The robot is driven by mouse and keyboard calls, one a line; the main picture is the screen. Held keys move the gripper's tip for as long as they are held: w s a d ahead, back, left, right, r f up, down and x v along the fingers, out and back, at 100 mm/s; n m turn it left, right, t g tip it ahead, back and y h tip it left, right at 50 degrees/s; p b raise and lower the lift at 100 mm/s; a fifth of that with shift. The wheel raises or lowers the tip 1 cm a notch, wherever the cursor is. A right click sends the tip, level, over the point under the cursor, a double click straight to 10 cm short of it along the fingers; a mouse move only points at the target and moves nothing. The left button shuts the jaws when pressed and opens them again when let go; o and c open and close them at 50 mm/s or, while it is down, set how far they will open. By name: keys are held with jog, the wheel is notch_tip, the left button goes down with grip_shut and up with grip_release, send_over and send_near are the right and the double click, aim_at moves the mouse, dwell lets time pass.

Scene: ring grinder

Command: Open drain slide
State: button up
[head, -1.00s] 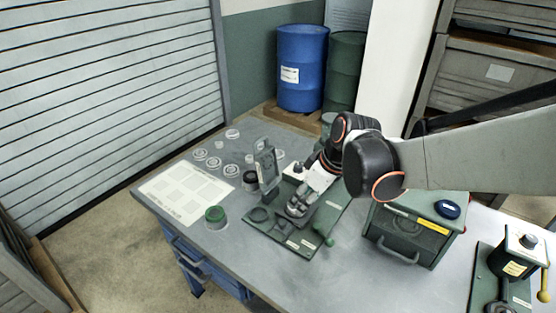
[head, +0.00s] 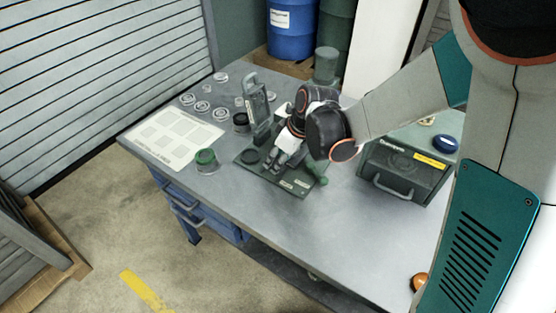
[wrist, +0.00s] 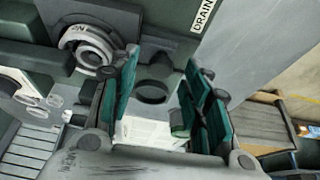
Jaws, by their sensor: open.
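The green grinder fixture (head: 250,158) stands on the table in the head view, with a flat base plate, an upright plate and a green knob (head: 318,179) at its right side. My gripper (head: 284,165) is low over the middle of the base plate. In the wrist view my gripper (wrist: 161,62) is open, its two teal-padded fingers apart with nothing gripped. A dark round opening (wrist: 152,92) shows between the fingers. A DRAIN label (wrist: 202,14) lies beyond the right fingertip. I cannot make out the drain slide itself; my gripper and wrist hide part of the fixture.
A green-rimmed cup (head: 206,160) and a dark cup (head: 241,122) stand left of the fixture. Several grey rings and a white sheet (head: 175,139) lie farther left. A green box (head: 400,170) stands to the right.

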jog(key=shift+w+a+f, duration=0.1)
jog(key=shift+f, duration=0.3)
jog(key=shift+c, duration=0.3)
grip_shut()
jog(key=shift+s+a, duration=0.95)
jog(key=shift+s, duration=0.25)
jog(key=shift+o, duration=0.3)
grip_release()
jog(key=shift+d+r, duration=0.1)
jog(key=shift+r, duration=0.05)
